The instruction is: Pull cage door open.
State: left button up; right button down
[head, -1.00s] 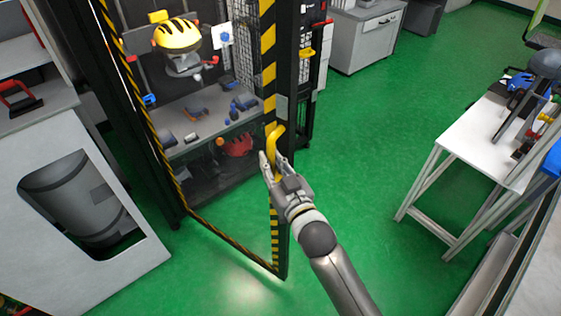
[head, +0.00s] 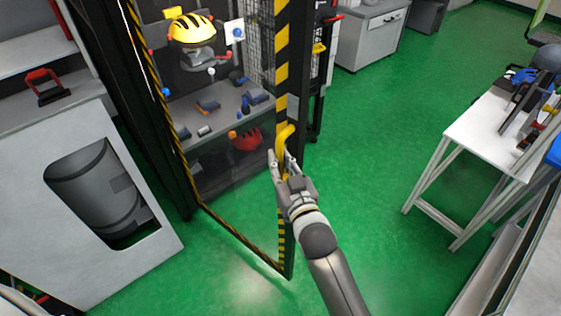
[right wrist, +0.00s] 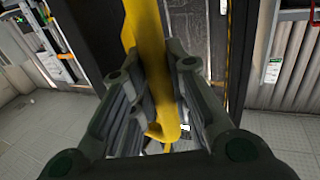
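The cage door (head: 284,60) is a tall clear panel with a black frame and yellow-black striped edging. It stands ajar, its handle-side edge swung out from the cage, with green floor visible through its lower part. A yellow bar handle (head: 285,133) is on that edge. My right gripper (head: 282,160) is at the handle, with its fingers on both sides of it. In the right wrist view the yellow handle (right wrist: 148,45) runs between the fingers (right wrist: 160,95), which look closed on it. The contact surfaces are partly hidden. My left gripper is not in view.
Inside the cage are a yellow helmet (head: 192,30), a red helmet (head: 246,140) and a grey shelf with small parts. A grey cabinet (head: 120,235) stands close at the left. A white bench (head: 480,150) stands at the right. Green floor (head: 370,140) lies clear between door and bench.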

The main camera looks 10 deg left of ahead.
jog(key=c, duration=1.4)
grip_release()
jog(key=shift+a, duration=0.15)
jog(key=shift+o, duration=0.2)
jog(key=shift+s+d, duration=0.45)
jog(key=shift+s, duration=0.1)
jog(key=v, duration=1)
jog(key=shift+s+d, duration=0.15)
jog(key=shift+s, duration=0.15)
